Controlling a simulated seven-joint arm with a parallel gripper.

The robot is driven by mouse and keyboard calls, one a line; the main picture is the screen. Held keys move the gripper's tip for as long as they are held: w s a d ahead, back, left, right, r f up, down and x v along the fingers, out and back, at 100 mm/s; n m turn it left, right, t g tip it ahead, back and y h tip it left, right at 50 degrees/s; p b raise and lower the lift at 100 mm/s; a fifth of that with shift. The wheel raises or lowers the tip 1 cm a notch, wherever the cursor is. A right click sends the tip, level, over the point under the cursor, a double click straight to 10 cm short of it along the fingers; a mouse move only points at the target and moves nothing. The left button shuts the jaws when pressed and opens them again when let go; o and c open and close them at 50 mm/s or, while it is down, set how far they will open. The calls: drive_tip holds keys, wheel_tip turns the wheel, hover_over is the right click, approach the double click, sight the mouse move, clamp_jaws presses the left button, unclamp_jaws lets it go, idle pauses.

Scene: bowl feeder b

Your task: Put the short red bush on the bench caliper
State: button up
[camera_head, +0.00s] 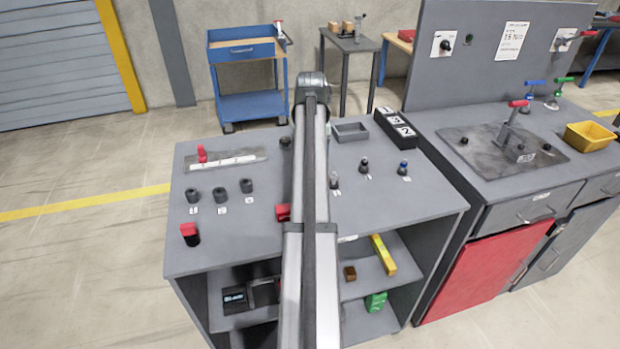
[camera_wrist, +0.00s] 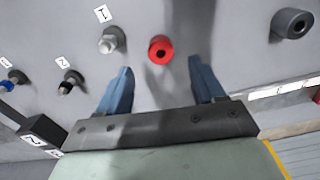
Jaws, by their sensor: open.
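The short red bush (camera_wrist: 161,49) stands on the grey bench top in the wrist view, its dark bore facing the camera. In the head view the red bush (camera_head: 283,212) is partly hidden by my arm. My gripper (camera_wrist: 164,77) is open and empty, with blue fingers. The bush appears between the finger lines, just beyond the tips and not touching them. The bench caliper (camera_head: 235,161), with a pale scale and a red part, lies at the back left of the bench. Its edge shows at the right of the wrist view (camera_wrist: 285,89).
Several dark bushes (camera_head: 220,194) stand left of my arm; one is at the wrist view's upper right (camera_wrist: 292,23). Labelled studs (camera_head: 364,166) stand on the right. A red-and-black piece (camera_head: 189,234) is near the front left. A grey tray (camera_head: 351,131) and numbered box (camera_head: 395,128) are behind.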

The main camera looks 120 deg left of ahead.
drive_tip(key=shift+d+f, duration=0.15)
drive_tip(key=shift+f, duration=2.35)
drive_tip(key=c, duration=1.2)
drive_tip(key=shift+r, duration=0.1)
drive_tip(key=shift+c, duration=0.2)
